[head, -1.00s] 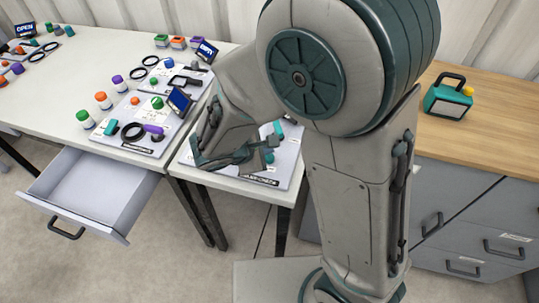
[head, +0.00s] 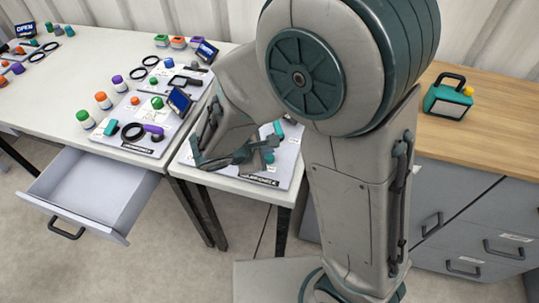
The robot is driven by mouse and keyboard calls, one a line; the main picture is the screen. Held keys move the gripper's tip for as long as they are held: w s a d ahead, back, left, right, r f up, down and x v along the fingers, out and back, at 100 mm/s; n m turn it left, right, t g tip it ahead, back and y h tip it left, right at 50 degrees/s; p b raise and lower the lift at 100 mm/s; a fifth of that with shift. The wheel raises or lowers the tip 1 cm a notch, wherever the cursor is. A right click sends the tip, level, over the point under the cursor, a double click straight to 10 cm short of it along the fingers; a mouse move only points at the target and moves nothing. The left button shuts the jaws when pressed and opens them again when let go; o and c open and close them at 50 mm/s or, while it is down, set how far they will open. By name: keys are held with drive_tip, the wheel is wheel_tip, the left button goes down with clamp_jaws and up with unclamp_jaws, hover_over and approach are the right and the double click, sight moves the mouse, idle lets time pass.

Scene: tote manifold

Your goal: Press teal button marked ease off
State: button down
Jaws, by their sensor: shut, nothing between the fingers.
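My gripper (head: 260,157) is shut and empty, low over the white panel (head: 290,160) on the near table's right end. A teal part (head: 279,128) shows on that panel just behind and right of the fingers. Another small teal spot shows at the fingertips, and I cannot tell whether they touch it. The markings on this panel are too small to read, so I cannot tell which part says ease off. My arm and gripper hide much of the panel's left and back.
A second panel (head: 112,139) with knobs, a teal block and a small screen (head: 179,100) stands to the left. An open drawer (head: 90,187) juts out below the table. A wooden-topped cabinet (head: 500,130) at the right bears a teal lantern-like box (head: 447,101).

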drive_tip(key=shift+f, duration=0.15)
drive_tip(key=shift+f+b, duration=0.3)
drive_tip(key=shift+b, duration=0.25)
drive_tip(key=shift+f+b, duration=0.5)
drive_tip(key=shift+b, duration=0.05)
idle(0.6)
idle(0.3)
drive_tip(key=shift+r+p, duration=0.65)
drive_tip(key=shift+r, duration=0.3)
wheel_tip(320, 180, up, 5)
drive_tip(key=p, duration=0.3)
drive_tip(key=shift+p, duration=0.4)
drive_tip(key=shift+d, duration=0.1)
